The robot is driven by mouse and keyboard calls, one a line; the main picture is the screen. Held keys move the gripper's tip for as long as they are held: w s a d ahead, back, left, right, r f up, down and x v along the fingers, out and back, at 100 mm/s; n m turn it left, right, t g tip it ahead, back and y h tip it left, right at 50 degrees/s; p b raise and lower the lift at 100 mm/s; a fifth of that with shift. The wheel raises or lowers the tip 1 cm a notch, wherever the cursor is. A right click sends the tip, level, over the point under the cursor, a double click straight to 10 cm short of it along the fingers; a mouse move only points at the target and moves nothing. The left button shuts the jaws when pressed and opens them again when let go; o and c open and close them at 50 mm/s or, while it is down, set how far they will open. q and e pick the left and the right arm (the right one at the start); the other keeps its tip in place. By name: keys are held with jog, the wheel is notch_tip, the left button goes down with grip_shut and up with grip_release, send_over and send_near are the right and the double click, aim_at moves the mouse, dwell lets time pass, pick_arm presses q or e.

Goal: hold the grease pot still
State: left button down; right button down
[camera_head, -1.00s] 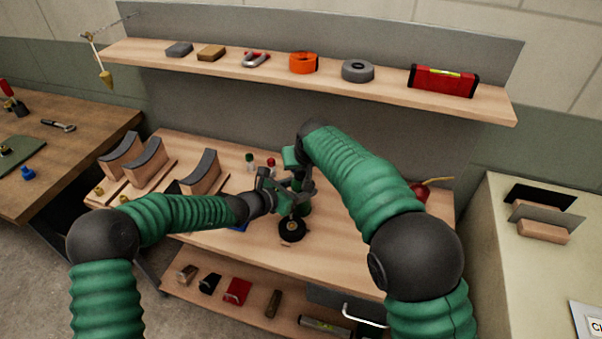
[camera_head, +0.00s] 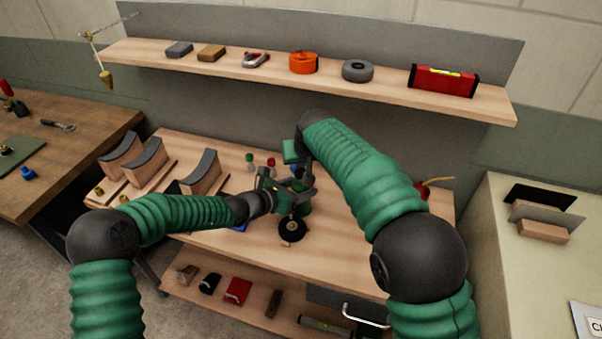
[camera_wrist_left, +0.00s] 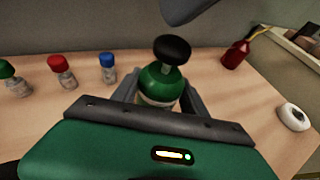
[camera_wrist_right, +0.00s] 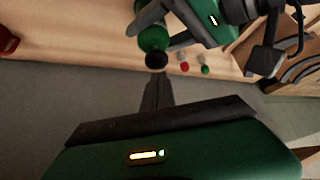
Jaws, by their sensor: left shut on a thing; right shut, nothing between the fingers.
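The grease pot (camera_wrist_left: 158,84) is green with a pale band and a black knob (camera_wrist_left: 172,49) on top in the left wrist view. My left gripper (camera_head: 284,201) is shut around its body, with one finger on each side. In the right wrist view the pot (camera_wrist_right: 152,36) also shows between the left fingers, knob toward my right gripper. My right gripper (camera_wrist_right: 157,82) is shut and empty, its tips close to the knob; I cannot tell if they touch. In the head view the arms and grippers hide most of the pot.
Small bottles with green (camera_wrist_left: 8,70), red (camera_wrist_left: 57,62) and blue (camera_wrist_left: 107,60) caps stand on the bench. A red container (camera_wrist_left: 236,54) and a white round thing (camera_wrist_left: 293,116) lie to the right. Curved blocks (camera_head: 203,172) stand left. A shelf (camera_head: 225,65) runs above.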

jog(key=shift+f, duration=0.1)
jog(key=shift+f, duration=0.9)
jog(key=shift+r, duration=1)
jog(key=shift+f, duration=0.1)
jog(key=shift+f, duration=0.85)
jog(key=shift+r, duration=0.95)
